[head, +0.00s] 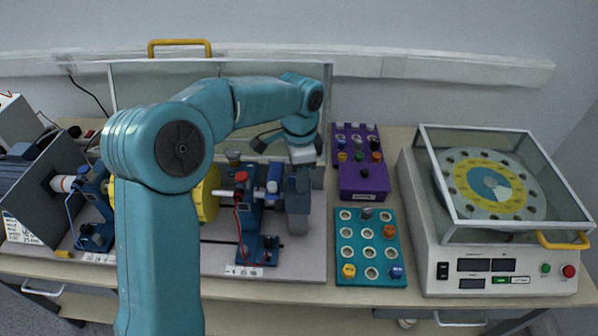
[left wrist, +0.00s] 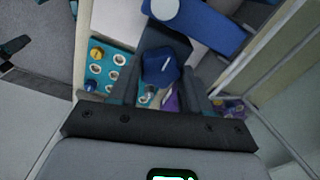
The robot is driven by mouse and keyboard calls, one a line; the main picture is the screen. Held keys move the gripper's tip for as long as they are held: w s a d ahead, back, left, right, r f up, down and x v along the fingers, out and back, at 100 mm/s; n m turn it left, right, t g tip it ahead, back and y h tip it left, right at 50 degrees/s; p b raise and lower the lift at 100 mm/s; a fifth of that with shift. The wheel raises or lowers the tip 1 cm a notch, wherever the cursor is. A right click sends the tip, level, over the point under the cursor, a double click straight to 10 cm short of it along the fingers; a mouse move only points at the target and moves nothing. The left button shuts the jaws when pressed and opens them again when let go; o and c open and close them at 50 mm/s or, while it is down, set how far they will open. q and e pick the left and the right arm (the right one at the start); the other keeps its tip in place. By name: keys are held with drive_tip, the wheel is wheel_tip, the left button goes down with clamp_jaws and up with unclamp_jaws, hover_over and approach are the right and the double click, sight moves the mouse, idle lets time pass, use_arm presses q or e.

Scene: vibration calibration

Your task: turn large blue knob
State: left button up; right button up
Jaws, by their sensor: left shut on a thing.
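The large blue knob (left wrist: 160,65) shows in the left wrist view, with a white mark on its face. It sits between the two dark fingers of my left gripper (left wrist: 161,88), which is shut on it. In the head view my left arm reaches over the bench, and the left gripper (head: 300,162) points down above the dark grey block (head: 297,203) at the right end of the rig. In that view the gripper largely hides the knob, so its turn angle cannot be read there. My right gripper is not in view.
A red-topped blue stand (head: 246,205) and a yellow disc (head: 207,192) are left of the gripper. To the right are a purple box (head: 363,182), a teal tray (head: 368,262) with knobs, and a covered machine (head: 430,245). A clear panel frame (head: 328,100) stands behind.

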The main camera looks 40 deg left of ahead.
use_arm(q)
drive_tip(key=shift+d, duration=0.15)
drive_tip(key=o, duration=1.1)
drive_tip(key=shift+w, duration=0.15)
drive_tip(key=shift+c, duration=0.2)
drive_tip(key=shift+r, duration=0.4)
wheel_tip(320, 180, up, 15)
drive_tip(key=p, duration=0.1)
drive_tip(key=shift+r, duration=0.2)
